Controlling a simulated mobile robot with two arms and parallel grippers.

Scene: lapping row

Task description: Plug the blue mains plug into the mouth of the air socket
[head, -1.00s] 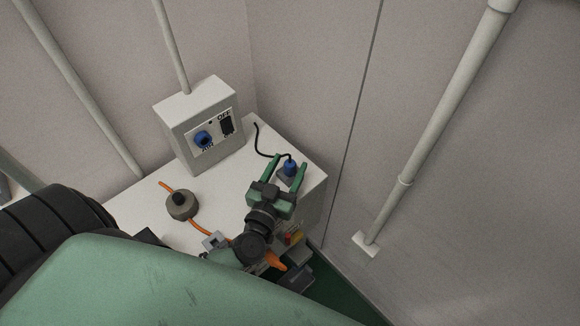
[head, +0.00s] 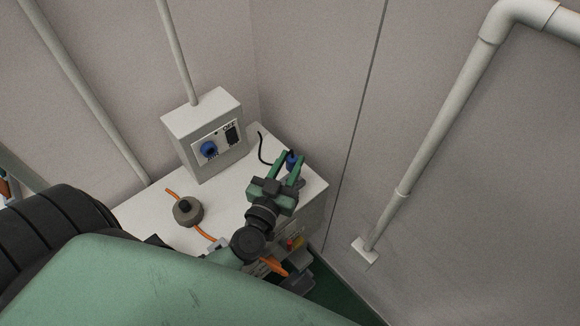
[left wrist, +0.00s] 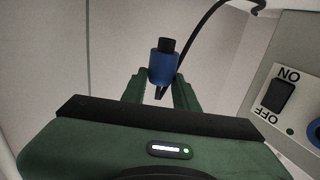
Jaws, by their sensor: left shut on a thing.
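The blue mains plug (head: 292,161), with a black end, is between the fingers of my left gripper (head: 290,163) at the far right corner of the white top. In the left wrist view the plug (left wrist: 163,66) sits between the green fingertips (left wrist: 161,88), its black end pointing up and away. My left gripper is shut on it. The air socket (head: 208,149) is a blue round fitting on the front of the grey box, left of the gripper and apart from the plug. Its edge shows in the left wrist view (left wrist: 316,132). My right gripper is not in view.
The grey box (head: 203,118) carries a black switch (head: 232,134) beside the socket. A black cable (head: 262,150) loops near the plug. A round grey-brown piece (head: 187,211) with an orange cord lies on the white top (head: 150,212). Walls stand close behind and right.

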